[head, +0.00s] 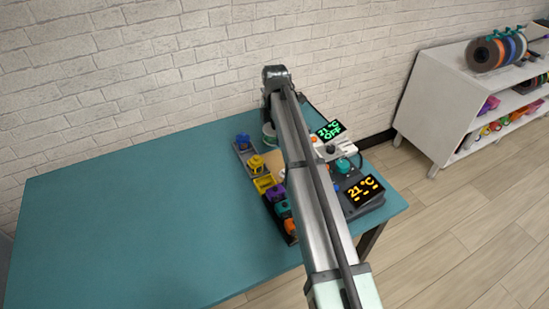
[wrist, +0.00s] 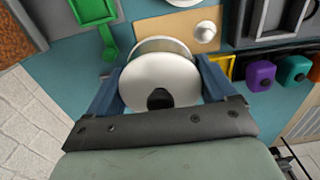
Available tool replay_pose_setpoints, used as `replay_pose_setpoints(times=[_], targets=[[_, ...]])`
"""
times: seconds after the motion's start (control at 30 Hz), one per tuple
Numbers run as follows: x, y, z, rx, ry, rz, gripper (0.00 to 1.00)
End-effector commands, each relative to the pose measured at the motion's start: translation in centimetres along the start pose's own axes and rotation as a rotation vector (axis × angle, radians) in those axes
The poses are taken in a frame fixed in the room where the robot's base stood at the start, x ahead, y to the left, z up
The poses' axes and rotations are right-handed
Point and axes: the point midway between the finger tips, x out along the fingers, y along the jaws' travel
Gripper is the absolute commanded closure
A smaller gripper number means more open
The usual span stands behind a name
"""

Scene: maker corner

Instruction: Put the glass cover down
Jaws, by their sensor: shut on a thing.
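In the wrist view, my gripper (wrist: 157,66) has its two blue fingers on either side of a pale, round, disc-like cover (wrist: 145,75) with a black knob. The gripper is shut on this cover, which I take to be the glass cover. Another pale round edge shows just behind it; I cannot tell whether that is the cover's far rim or a separate thing. The teal table (wrist: 135,12) shows below. In the head view my arm hides the gripper and the cover, so the height above the table is unclear.
In the head view, a hotplate-like device (head: 364,191) and another display reading 21 °C OFF (head: 330,130) stand right of my arm. Colored pieces, including a yellow one (head: 257,163), line its left. A green tray (wrist: 95,12) shows in the wrist view. The table's left side (head: 120,220) is clear.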

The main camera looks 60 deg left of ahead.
Motion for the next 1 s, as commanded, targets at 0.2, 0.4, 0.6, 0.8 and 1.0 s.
replay_pose_setpoints(times=[0.2,0.4,0.6,0.8,1.0], targets=[[2.5,-0.1,0.0,-0.008,0.0,-0.001,0.46],[5.6,0.0,0.0,-0.007,0.0,-0.001,0.46],[6.9,0.0,0.0,-0.006,0.0,0.0,0.46],[9.3,0.0,0.0,-0.006,0.0,-0.001,0.46],[9.8,0.0,0.0,-0.006,0.0,0.001,0.46]])
